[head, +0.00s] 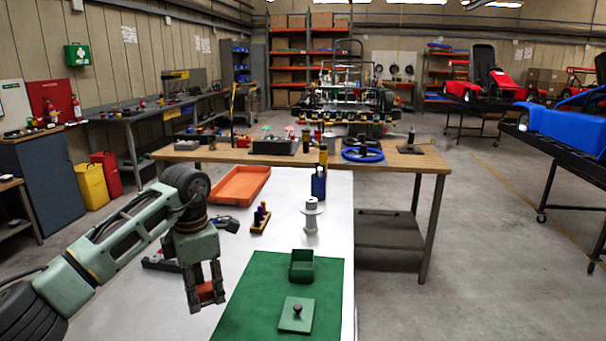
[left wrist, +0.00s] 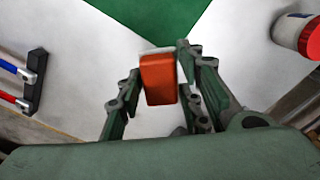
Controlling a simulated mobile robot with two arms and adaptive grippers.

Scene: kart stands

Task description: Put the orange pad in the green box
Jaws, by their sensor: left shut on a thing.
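My left gripper (head: 206,294) is shut on the orange pad (head: 206,291), holding it above the white table to the left of the green mat. The pad also shows in the left wrist view (left wrist: 159,79) between the fingers (left wrist: 160,75). The green box (head: 302,265) stands open on the green mat (head: 256,290), right of my left gripper. Its lid (head: 296,315), a green plate with a dark knob, lies on the mat in front of the box. My right gripper is not in view.
On the white table (head: 338,215) behind the mat stand a grey spool-like part (head: 311,217), a blue bottle (head: 318,184), a small wooden holder (head: 260,220) and an orange tray (head: 239,186). A wooden workbench (head: 400,160) stands beyond.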

